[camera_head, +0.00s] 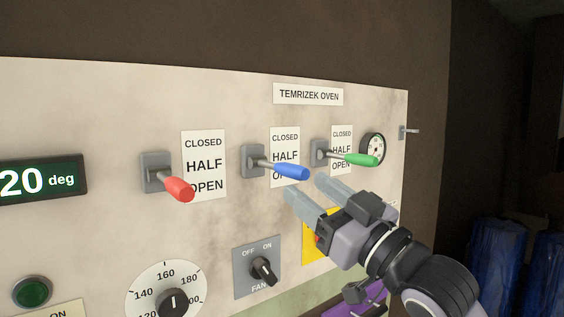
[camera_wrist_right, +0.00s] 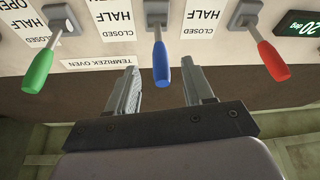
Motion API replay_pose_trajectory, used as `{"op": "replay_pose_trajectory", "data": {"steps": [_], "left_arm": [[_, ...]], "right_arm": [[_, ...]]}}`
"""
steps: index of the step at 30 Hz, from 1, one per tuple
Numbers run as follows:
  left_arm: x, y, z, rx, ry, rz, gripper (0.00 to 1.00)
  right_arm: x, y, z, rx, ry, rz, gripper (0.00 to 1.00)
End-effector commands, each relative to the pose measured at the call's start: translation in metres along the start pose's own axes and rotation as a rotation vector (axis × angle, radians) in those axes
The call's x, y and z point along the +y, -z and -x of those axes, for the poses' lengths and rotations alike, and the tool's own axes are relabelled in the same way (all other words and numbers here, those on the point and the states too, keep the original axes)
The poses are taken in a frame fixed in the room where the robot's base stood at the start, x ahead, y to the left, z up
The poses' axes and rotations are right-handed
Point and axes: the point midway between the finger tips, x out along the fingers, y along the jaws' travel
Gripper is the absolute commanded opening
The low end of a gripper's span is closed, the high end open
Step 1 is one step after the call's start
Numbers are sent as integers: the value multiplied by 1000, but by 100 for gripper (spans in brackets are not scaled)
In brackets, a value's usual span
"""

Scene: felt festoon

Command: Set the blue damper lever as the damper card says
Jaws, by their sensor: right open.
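The blue damper lever (camera_head: 292,172) sticks out from its grey plate on the oven panel (camera_head: 220,118). Its handle overlaps the lower part of its CLOSED / HALF / OPEN label (camera_head: 284,138), so the exact setting is hard to tell. My right gripper (camera_head: 306,188) is open, with its fingers just below and right of the blue handle. In the right wrist view, the blue handle (camera_wrist_right: 161,64) shows between the two spread fingers, and no grip is visible. No card identifiable as the damper card shows. My left gripper is out of view.
A red lever (camera_head: 179,188) is left of the blue one and a green lever (camera_head: 361,159) close on its right. Below are a fan switch (camera_head: 263,268) and a temperature dial (camera_head: 172,302). My right gripper partly hides a yellow plate (camera_head: 309,245). Blue barrels (camera_head: 498,268) stand at right.

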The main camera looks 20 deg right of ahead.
Motion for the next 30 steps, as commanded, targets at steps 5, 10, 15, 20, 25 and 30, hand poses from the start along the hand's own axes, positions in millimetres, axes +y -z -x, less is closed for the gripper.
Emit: {"op": "replay_pose_trajectory", "data": {"steps": [5, 10, 15, 20, 25, 30], "left_arm": [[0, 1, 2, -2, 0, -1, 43], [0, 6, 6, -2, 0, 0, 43], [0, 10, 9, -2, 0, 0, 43], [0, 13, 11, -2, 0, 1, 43], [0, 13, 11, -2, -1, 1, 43], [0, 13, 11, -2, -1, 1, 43]], "right_arm": [[1, 10, -7, 14, 2, 5, 52], [0, 11, -29, 13, 3, 4, 52], [0, 10, -52, 12, 2, 4, 52], [0, 9, -67, 12, 2, 5, 52], [0, 8, -72, 11, 2, 6, 52], [0, 8, -72, 11, 2, 6, 52]]}}
